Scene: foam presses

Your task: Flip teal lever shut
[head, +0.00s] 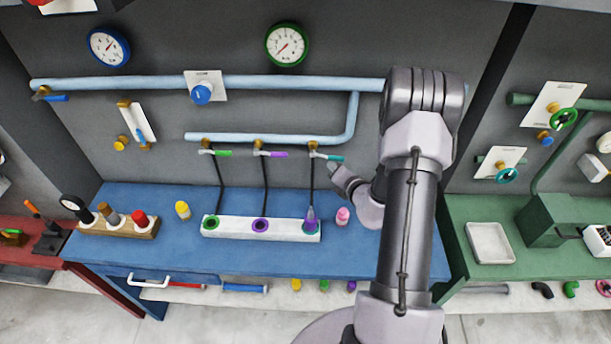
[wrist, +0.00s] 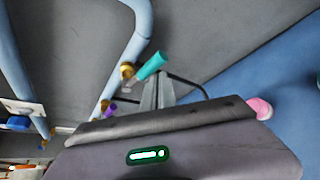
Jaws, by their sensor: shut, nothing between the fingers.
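The teal lever (head: 331,156) sits on a brass valve at the right end of the row under the lower light-blue pipe. Its handle points right, roughly along the pipe, in the head view. In the wrist view the teal lever (wrist: 151,66) is just beyond my fingertips, its brass valve to the left. My gripper (head: 337,170) is shut and empty, close below the lever's handle. In the wrist view my gripper (wrist: 158,82) looks very near the handle; I cannot tell whether it touches.
A purple lever (head: 274,154) and a green lever (head: 219,152) sit left on the same pipe. Black hoses drop to a white block (head: 260,229) on the blue bench (head: 150,205). A pink-capped bottle (head: 343,216) stands below my gripper.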

